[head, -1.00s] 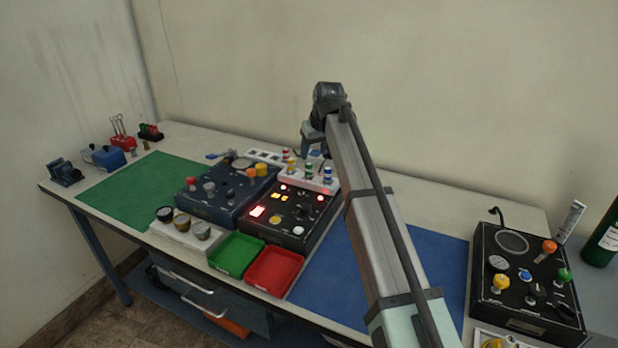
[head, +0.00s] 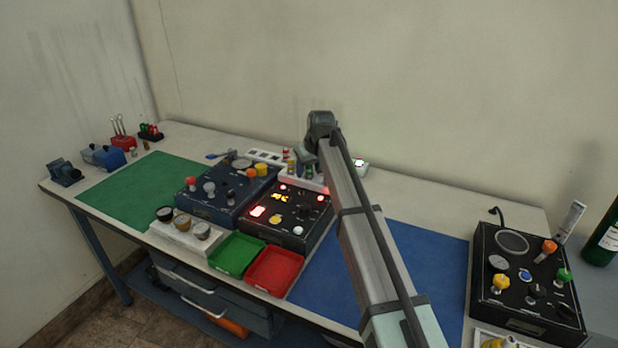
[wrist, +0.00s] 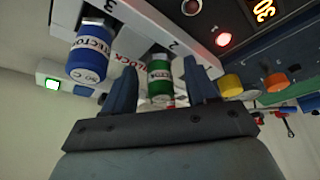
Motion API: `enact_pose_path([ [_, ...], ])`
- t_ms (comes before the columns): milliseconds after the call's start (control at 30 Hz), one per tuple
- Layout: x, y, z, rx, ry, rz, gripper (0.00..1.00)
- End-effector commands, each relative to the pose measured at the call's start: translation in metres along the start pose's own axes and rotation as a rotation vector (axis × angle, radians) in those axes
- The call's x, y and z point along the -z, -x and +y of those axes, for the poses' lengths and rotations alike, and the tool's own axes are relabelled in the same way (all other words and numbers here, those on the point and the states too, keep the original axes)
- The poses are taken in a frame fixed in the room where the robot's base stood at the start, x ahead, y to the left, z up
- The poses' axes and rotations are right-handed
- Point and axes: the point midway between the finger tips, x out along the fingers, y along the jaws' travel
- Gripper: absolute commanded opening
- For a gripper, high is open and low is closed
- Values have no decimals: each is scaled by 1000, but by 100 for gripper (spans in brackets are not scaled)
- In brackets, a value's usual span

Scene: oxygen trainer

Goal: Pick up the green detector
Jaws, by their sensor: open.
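The green detector (wrist: 160,80) is a small green cylinder with a white label band and a pale cap. It sits at the white rack (wrist: 130,46), near a printed 2. In the wrist view my gripper (wrist: 162,82) is open, with one finger on each side of the green detector and visible gaps between. In the head view the green detector (head: 308,171) shows small beside my arm, and its lower part is hard to make out. The blue detector (wrist: 91,52) sits beside it in the rack, outside my fingers.
A black control box (head: 287,232) with lit red lamps stands just in front of the rack. A blue-grey box (head: 213,205) with knobs is to its left. Green (head: 235,256) and red (head: 275,272) trays lie in front. The blue mat (head: 418,240) at right is clear.

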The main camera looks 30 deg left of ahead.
Motion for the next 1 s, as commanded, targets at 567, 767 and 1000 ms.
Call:
enact_pose_path([
  [567,0,0,0,0,0,1,20],
  [767,0,0,0,0,0,1,1],
  [1000,0,1,0,0,0,1,0],
])
